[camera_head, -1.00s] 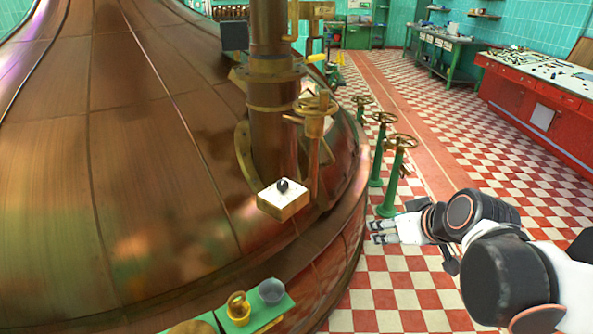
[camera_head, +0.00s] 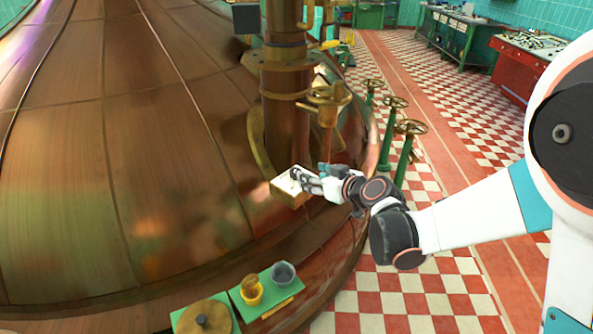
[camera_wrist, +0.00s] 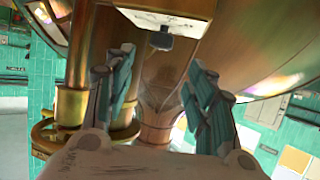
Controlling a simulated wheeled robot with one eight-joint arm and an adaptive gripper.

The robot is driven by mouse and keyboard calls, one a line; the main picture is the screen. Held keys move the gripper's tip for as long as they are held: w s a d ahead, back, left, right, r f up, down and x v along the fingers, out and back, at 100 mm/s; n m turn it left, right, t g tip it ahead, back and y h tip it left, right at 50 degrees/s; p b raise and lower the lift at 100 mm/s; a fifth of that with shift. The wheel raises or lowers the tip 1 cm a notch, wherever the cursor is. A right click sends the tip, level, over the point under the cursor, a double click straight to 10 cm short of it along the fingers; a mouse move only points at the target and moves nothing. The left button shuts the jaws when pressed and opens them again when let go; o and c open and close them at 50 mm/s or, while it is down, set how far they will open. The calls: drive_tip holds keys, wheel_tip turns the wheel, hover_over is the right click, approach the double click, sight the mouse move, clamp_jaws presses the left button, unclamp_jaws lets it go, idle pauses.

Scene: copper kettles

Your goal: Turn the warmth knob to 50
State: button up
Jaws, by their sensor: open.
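The warmth knob (camera_wrist: 161,41) is small and dark and sits on the pale face of a small box (camera_head: 288,195) fixed by the copper kettle. In the wrist view the box face (camera_wrist: 180,8) is at the top edge and the knob is just beyond and between my fingertips. In the wrist view my gripper (camera_wrist: 161,58) is open, with a finger on each side and nothing between the pads. The scale is not readable.
The copper kettle (camera_head: 150,150) fills the left. A brass pipe (camera_head: 287,110) and a handwheel (camera_head: 326,95) stand behind the box. Green valve stands (camera_head: 404,160) are to the right. Cups stand on a green tray (camera_head: 240,300) in front. The checkered floor (camera_head: 440,300) is free.

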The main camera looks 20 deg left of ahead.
sight(296, 170)
drive_tip(key=b+x, duration=0.2)
drive_tip(key=x, duration=0.9)
drive_tip(key=shift+a+f+b, duration=0.1)
drive_tip(key=shift+b, duration=0.3)
drive_tip(key=c, duration=1.1)
